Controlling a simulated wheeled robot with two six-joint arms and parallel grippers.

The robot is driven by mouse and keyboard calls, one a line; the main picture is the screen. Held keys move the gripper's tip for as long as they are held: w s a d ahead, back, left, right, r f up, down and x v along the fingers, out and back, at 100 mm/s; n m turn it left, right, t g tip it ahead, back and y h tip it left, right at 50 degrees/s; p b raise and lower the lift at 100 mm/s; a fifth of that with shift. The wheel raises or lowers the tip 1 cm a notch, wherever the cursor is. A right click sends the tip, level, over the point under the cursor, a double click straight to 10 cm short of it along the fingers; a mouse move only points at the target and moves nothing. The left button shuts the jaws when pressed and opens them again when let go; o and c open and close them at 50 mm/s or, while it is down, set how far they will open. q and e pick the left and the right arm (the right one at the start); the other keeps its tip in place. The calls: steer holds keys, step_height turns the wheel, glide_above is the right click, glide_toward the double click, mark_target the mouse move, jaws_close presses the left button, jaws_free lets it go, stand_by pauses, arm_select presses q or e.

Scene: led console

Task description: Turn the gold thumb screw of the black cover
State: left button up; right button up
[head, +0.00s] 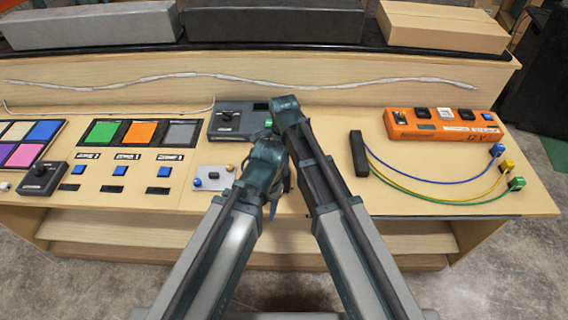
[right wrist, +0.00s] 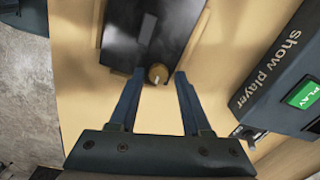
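The black cover (right wrist: 160,32) is a dark, glossy plate at the top middle of the right wrist view. Its gold thumb screw (right wrist: 157,74) sits at the cover's near edge, with a pale mark on its head. My right gripper (right wrist: 160,77) is open, one finger on each side of the screw, with visible gaps between fingers and screw. I cannot tell how far down the tips reach around it. In the head view my two arms meet at the middle of the table and hide the cover and screw. The left fingers cannot be made out there.
The show player box (right wrist: 285,75) with a green play button stands close to the right of the gripper; it also shows in the head view (head: 235,122). A silver plate with small knobs (head: 210,179) lies left of my arms. An orange box (head: 440,126) and colored cables lie right.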

steer(key=shift+o, duration=0.7)
step_height(320, 180, up, 14)
steer(key=p, duration=1.3)
steer(key=shift+p, duration=0.4)
steer(key=shift+f, duration=0.15)
steer(key=shift+s+d, duration=0.1)
